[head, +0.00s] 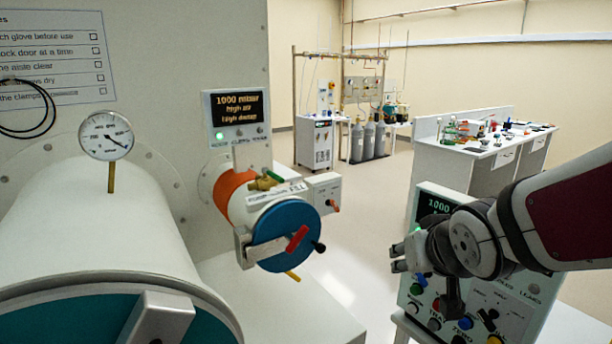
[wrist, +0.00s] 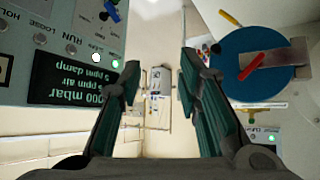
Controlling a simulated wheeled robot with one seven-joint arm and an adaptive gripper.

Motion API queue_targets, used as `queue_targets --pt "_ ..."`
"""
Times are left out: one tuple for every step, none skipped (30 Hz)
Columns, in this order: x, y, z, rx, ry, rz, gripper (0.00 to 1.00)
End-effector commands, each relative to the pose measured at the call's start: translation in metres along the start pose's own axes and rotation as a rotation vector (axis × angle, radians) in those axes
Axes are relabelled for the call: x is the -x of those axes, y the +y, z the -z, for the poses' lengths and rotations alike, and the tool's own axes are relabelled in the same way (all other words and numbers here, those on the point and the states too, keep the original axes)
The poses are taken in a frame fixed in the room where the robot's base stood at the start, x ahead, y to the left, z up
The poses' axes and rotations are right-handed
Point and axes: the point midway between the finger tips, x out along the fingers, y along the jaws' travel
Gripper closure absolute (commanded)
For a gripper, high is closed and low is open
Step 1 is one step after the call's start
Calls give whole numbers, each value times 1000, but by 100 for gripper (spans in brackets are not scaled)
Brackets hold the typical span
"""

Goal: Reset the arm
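My gripper (head: 400,257) is at the right of the head view, in front of a control panel. In the wrist view my gripper (wrist: 158,85) shows two dark fingers with green pads standing well apart. Nothing is between them; the far room shows through the gap. My arm comes in from the right edge of the head view. The control panel (head: 510,312) has several coloured knobs and a dark display, and my gripper hides part of it. The panel also shows upside down at the left of the wrist view (wrist: 30,50).
A small antechamber with a blue door (head: 275,245) and red handle is left of my gripper. A large white cylinder (head: 90,230) with a gauge (head: 106,135) fills the left. A bench (head: 470,160) with glassware and gas cylinders (head: 368,142) stand farther back. Open floor lies between.

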Motion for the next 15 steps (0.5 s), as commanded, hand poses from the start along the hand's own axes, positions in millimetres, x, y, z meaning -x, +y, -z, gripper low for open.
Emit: queue_targets --pt "20 5 -2 0 -20 -22 68" --pt "30 8 -6 -1 -43 -33 68" --pt "45 11 -13 -3 -73 -44 68" --pt "56 13 -18 -6 -95 -49 68" --pt "67 15 -23 -8 -118 -53 68" --pt "82 16 -32 -13 -149 -54 68" --pt "92 16 -38 -14 -171 -52 68" --pt "102 16 -44 -17 -192 -49 68" --pt "115 16 -52 -20 -219 -43 68" --pt "124 16 -58 -21 -239 -37 68" --pt "132 15 -63 -22 -255 -29 68" --pt "141 13 -70 -22 -277 -20 68" --pt "148 13 -75 -23 -290 -13 68" --pt "153 12 -79 -23 -303 -6 68" --pt "159 11 -83 -24 -316 2 68"
